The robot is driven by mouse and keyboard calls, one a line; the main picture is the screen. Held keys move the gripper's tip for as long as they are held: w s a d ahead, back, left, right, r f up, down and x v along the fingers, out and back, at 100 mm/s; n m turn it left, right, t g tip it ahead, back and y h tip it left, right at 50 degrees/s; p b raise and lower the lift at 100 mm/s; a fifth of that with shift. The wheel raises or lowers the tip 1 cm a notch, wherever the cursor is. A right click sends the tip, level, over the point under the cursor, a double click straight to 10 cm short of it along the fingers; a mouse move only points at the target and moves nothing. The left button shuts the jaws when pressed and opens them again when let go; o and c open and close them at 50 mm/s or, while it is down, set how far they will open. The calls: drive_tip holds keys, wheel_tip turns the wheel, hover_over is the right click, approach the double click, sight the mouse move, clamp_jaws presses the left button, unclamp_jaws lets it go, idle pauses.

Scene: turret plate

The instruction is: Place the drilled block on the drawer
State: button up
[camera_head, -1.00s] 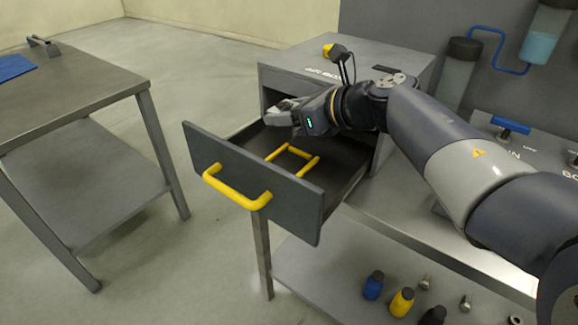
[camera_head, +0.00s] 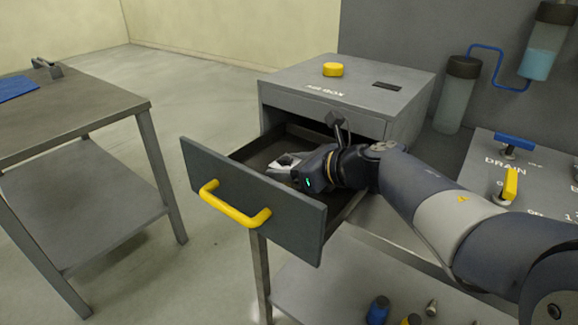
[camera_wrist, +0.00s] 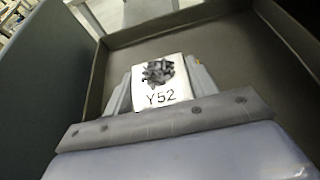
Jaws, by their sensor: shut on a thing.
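The drilled block (camera_wrist: 158,82) is a pale block marked "Y52" with a dark, rough patch on its face, seen in the wrist view. My gripper (camera_wrist: 160,88) is shut on it, one finger on each side. The open drawer (camera_head: 250,205) has a dark grey front and a yellow handle. In the head view my gripper (camera_head: 278,163) is inside the drawer, low and behind its front panel. Whether the block touches the drawer floor (camera_wrist: 185,45) cannot be told. The yellow outline on the drawer floor seen earlier is hidden now.
The cabinet (camera_head: 345,85) carries a yellow button (camera_head: 333,69) on top. Valves with a blue handle (camera_head: 515,142) and a yellow handle (camera_head: 511,184) stand at right. A steel table (camera_head: 70,110) stands at left. Small bottles (camera_head: 378,310) are on the lower shelf.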

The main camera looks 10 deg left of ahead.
drive_tip(key=o, duration=1.3)
drive_tip(key=shift+f, duration=0.1)
drive_tip(key=shift+c, duration=0.2)
drive_tip(key=shift+r, duration=0.3)
drive_tip(key=p+v, duration=0.1)
drive_tip(key=v, duration=1.1)
drive_tip(key=shift+f+p, duration=0.1)
drive_tip(key=shift+p, duration=0.2)
